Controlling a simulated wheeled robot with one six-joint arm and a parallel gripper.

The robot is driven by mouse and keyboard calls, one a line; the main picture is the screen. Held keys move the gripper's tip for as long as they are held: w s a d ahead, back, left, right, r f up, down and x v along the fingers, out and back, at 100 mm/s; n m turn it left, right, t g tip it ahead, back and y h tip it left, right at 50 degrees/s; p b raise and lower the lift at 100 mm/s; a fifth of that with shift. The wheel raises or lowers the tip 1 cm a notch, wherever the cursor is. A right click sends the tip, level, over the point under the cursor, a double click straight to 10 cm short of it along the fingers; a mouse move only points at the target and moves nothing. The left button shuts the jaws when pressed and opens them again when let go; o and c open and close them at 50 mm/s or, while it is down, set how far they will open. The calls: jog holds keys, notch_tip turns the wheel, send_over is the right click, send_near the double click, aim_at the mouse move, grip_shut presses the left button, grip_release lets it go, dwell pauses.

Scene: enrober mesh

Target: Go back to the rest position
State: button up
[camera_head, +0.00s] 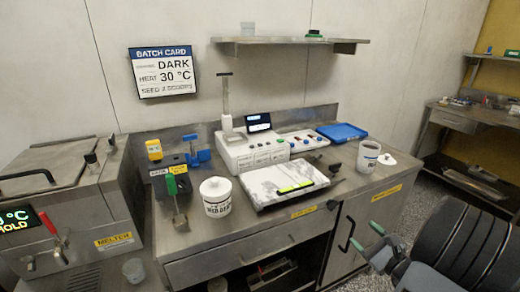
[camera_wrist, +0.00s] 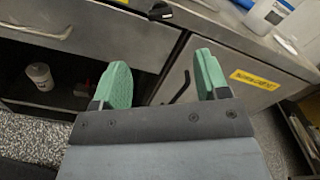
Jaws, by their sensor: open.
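My gripper (camera_head: 364,236) is at the lower right of the head view, in front of the counter's cabinet door. In the wrist view its two green-padded fingers (camera_wrist: 163,84) stand wide apart with nothing between them. They are apart from the counter and point toward the cabinet front. My dark arm shows at the lower right of the head view.
A steel counter (camera_head: 365,195) holds a white seed jar (camera_head: 215,197), a white machine (camera_head: 250,150), a marbled slab (camera_head: 270,185), a blue tray (camera_head: 342,132) and a white tub (camera_head: 368,156). A melter (camera_head: 60,200) stands left. A black door handle (camera_head: 347,237) is close to my gripper.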

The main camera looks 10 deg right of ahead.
jog(key=s+a+f+n+g+y+p, duration=0.2)
jog(key=s+a+n+g+y+p, duration=0.25)
jog(key=a+n+g, duration=0.8)
jog(key=a+r+n+g+h+p, duration=0.1)
jog(key=a+r+n+h+p, duration=0.2)
jog(key=a+r+n, duration=0.3)
jog(key=a+r+n+h+p, duration=0.4)
jog(key=a+r+n, duration=0.3)
jog(key=r, duration=0.5)
jog(key=shift+s+n+g+h, duration=0.3)
jog(key=shift+n+g+h, duration=0.05)
jog(key=shift+n, duration=0.9)
